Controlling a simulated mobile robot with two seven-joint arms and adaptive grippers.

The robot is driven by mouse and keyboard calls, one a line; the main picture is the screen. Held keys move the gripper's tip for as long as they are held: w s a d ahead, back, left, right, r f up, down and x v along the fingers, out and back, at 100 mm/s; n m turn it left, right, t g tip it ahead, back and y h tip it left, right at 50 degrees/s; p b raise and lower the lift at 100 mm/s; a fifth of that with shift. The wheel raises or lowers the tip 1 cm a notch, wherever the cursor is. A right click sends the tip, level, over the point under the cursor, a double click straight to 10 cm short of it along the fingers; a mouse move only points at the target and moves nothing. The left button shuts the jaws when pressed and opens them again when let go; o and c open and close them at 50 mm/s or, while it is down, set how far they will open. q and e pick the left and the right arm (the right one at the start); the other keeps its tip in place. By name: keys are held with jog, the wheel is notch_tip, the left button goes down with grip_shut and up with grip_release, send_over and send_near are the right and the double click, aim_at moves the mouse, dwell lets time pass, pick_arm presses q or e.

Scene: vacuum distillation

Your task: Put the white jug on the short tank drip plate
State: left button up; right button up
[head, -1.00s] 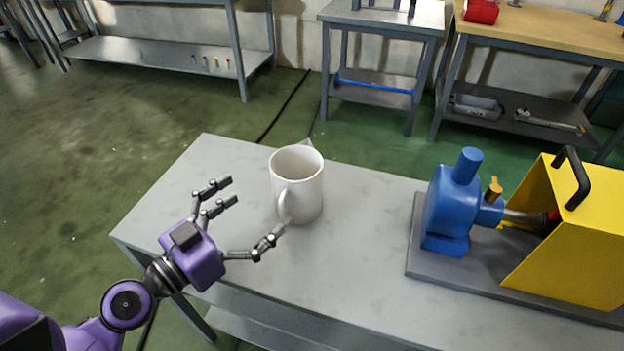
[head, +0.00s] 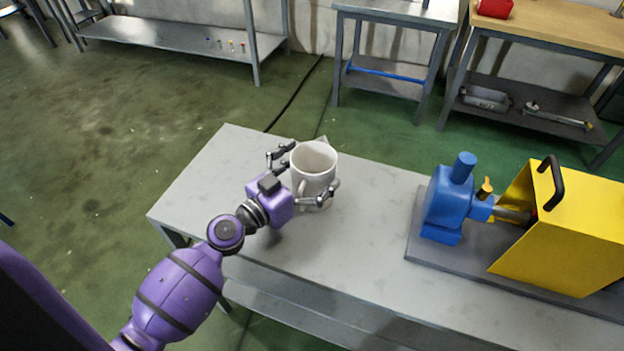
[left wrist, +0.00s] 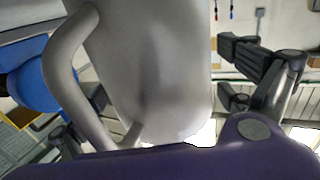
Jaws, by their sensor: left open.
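My right gripper is not in view. I cannot make out a short tank drip plate in these views.
The grey table (head: 370,235) has free room between the jug and a blue pump (head: 447,200) on a dark base at the right. A yellow housing (head: 560,225) with a black handle adjoins the pump. Other benches stand at the back, beyond green floor.

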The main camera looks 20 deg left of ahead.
pick_arm(q)
jog(key=shift+s, duration=0.1)
jog(key=c, duration=1.4)
